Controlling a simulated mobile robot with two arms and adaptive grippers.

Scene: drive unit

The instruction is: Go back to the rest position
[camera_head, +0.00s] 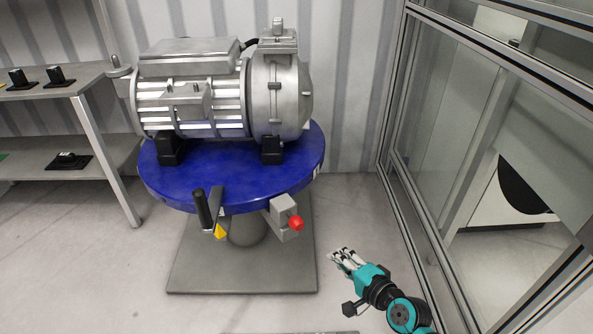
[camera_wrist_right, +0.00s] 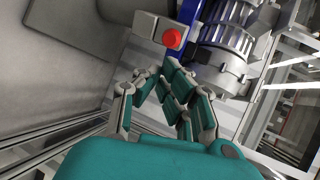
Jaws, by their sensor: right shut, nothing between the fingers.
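My right gripper (camera_head: 345,258) is at the lower right of the head view, apart from the drive unit's stand and above the floor. Its fingers are shut with nothing between them; they also show in the right wrist view (camera_wrist_right: 160,95). The drive unit (camera_head: 220,90) is a grey ribbed motor on a round blue turntable (camera_head: 235,188). A box with a red button (camera_head: 296,223) is on the table's front edge, and the button also shows in the right wrist view (camera_wrist_right: 172,39), beyond the fingers. My left gripper is not in view.
A black crank handle (camera_head: 202,208) and a yellow knob (camera_head: 220,232) are at the table's front. A grey base plate (camera_head: 200,270) is below. A glass-panelled metal frame (camera_head: 440,200) stands close on the right. Shelves (camera_head: 60,140) with small black parts stand left. Floor at lower left is clear.

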